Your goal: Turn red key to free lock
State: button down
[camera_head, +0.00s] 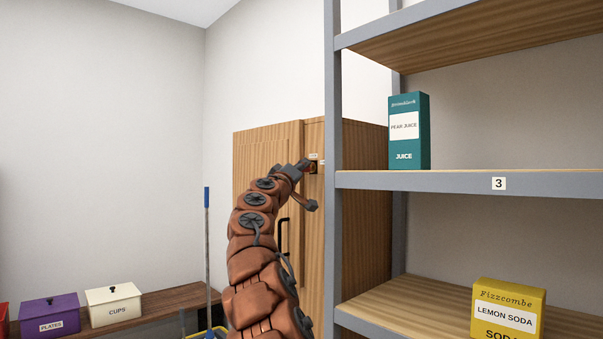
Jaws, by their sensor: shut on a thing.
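A wooden cabinet (268,150) with two doors stands against the wall behind my arm. A small lock fitting (314,168) is on its right door near the top, with small white labels (314,156) just above. My gripper (307,166) is at this fitting, its fingers shut on the red key. The key is mostly hidden by the fingers and too small to make out, so its angle cannot be told. A black door handle (283,235) shows lower down, partly behind my arm. The doors look closed.
A grey metal shelf (332,250) stands close on the right, its post beside my gripper. It holds a teal juice box (409,132) and a yellow soda box (507,310). A bench (165,302) with purple (49,313) and white (113,303) boxes and a blue-tipped pole (207,230) are left.

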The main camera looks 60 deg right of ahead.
jog(key=shift+m+g+h+b, duration=0.3)
jog(key=shift+m+g+b, duration=0.1)
jog(key=shift+m+b, duration=0.25)
jog(key=shift+w+m, duration=0.15)
jog(key=shift+m, duration=0.3)
jog(key=shift+a+m+g, duration=0.1)
jog(key=shift+m+g, duration=0.2)
jog(key=shift+g, duration=0.1)
jog(key=c, duration=1.1)
grip_release()
jog(key=shift+s, duration=0.2)
jog(key=shift+o, duration=0.2)
